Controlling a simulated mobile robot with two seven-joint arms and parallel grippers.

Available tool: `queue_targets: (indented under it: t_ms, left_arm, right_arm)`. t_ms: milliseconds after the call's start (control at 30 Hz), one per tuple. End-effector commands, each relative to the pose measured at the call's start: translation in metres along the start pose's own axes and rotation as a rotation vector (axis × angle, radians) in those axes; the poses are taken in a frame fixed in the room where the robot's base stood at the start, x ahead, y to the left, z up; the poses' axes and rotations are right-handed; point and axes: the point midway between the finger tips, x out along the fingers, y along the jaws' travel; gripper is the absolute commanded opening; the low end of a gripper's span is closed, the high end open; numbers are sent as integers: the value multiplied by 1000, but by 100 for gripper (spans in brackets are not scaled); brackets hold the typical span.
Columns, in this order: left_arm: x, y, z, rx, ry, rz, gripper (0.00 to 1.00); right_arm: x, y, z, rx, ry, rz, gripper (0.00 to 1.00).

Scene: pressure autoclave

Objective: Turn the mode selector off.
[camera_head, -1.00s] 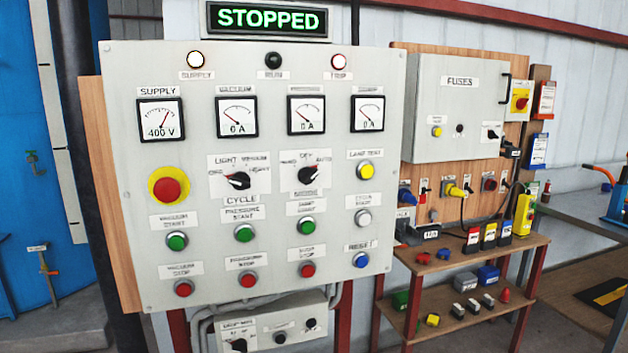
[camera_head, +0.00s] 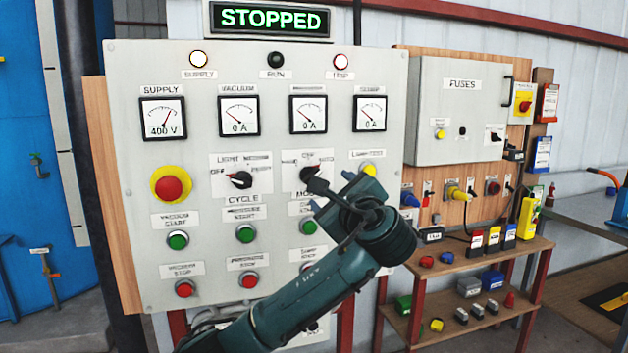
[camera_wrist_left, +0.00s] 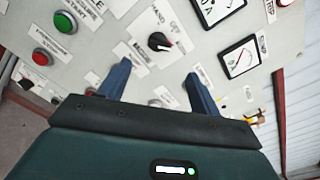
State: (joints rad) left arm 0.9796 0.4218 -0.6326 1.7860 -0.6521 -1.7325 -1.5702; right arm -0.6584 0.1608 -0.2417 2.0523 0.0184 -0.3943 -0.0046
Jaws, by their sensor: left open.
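The mode selector (camera_head: 308,174) is a black rotary knob on a white plate at the centre right of the grey panel, under the meters. In the left wrist view the same knob (camera_wrist_left: 159,42) shows a pale and red pointer mark. The gripper partly hides its plate and its MODE label in the head view, so its exact setting is hard to read. My left gripper (camera_head: 328,198) is in front of the panel, just below and right of the knob. In the left wrist view its two blue fingers (camera_wrist_left: 158,85) are apart and empty, with the knob beyond the gap between them.
The similar cycle selector (camera_head: 240,180) is to the left. A red emergency button (camera_head: 172,186) and green button (camera_head: 246,233) are nearby. My arm covers some lower right buttons. The display (camera_head: 269,20) reads STOPPED. A fuse box (camera_head: 455,110) hangs to the right.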

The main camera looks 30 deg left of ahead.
Motion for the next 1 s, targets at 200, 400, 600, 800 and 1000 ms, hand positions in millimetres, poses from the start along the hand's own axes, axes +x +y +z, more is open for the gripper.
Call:
queue_targets:
  t_ms: [200,400,600,800,1000]
  left_arm:
    - [39,0,2,2,0,4,64]
    - [81,0,1,0,2,3,64]
    - [112,0,0,-1,2,1,64]
    - [124,1,-1,-3,5,0,64]
    - [125,1,-2,-3,5,-1,64]
  right_arm:
    - [-6,3,-3,1,-10,8,36]
    - [-10,8,2,6,-39,23,36]
    - [-11,7,8,18,-61,28,36]
    - [-11,6,6,25,-60,30,36]
    - [-9,8,4,23,-55,31,36]
